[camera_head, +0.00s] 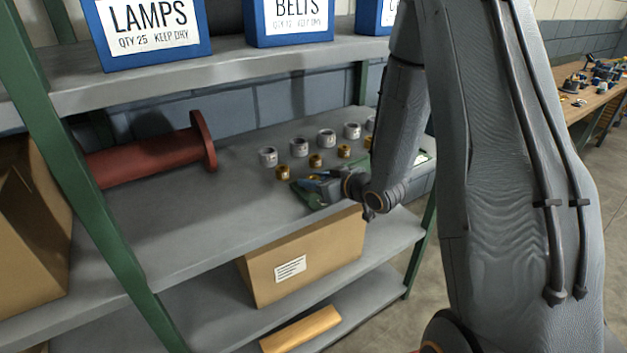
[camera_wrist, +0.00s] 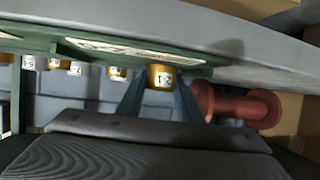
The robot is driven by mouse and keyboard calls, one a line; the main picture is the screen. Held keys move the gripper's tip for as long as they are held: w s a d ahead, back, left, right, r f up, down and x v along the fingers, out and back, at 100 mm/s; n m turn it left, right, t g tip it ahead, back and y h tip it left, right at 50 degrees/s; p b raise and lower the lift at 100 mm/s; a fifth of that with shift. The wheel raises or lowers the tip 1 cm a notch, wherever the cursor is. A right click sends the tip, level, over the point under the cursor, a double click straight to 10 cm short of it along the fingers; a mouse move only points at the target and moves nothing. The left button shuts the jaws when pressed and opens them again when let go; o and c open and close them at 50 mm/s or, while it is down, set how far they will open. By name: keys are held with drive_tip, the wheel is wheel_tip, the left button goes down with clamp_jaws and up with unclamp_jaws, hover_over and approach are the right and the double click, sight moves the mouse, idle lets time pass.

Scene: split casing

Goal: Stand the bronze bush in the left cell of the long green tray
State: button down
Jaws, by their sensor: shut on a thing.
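The long green tray (camera_head: 304,196) lies at the front edge of the middle shelf, mostly hidden by my arm in the head view. Its green wall and pale label strip (camera_wrist: 130,50) cross the top of the wrist view, which looks upside down. My gripper (camera_wrist: 160,90) is shut on a bronze bush (camera_wrist: 161,76) with a white label. The bush is at the tray's end nearest the red flanged part. I cannot tell whether it touches the tray floor. In the head view my gripper (camera_head: 322,184) is over the tray and the held bush is hidden.
Several loose bronze bushes (camera_head: 283,173) and a row of grey rings (camera_head: 268,157) stand behind the tray. A red flanged pipe (camera_head: 150,158) lies to the left, also in the wrist view (camera_wrist: 235,106). Blue boxes (camera_head: 290,22) stand on the shelf above. The shelf's left front is clear.

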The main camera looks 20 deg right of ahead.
drive_tip(key=c, duration=1.5)
unclamp_jaws()
drive_tip(key=shift+f, duration=0.1)
drive_tip(key=shift+c, duration=0.2)
drive_tip(key=shift+r, duration=0.25)
drive_tip(key=s+d+r+m+g+h+b, duration=0.2)
drive_tip(key=s+d+h, duration=0.2)
drive_tip(key=s+d, duration=0.45)
drive_tip(key=s+a+m+g+h, duration=0.1)
drive_tip(key=s+a+g, duration=0.3)
drive_tip(key=s, duration=0.4)
drive_tip(key=s+a+m+g+h, duration=0.1)
drive_tip(key=s+a+g, duration=0.3)
drive_tip(key=s, duration=0.4)
drive_tip(key=shift+s+a+r+m, duration=0.35)
drive_tip(key=shift+r+m, duration=0.05)
drive_tip(key=shift+m, duration=0.2)
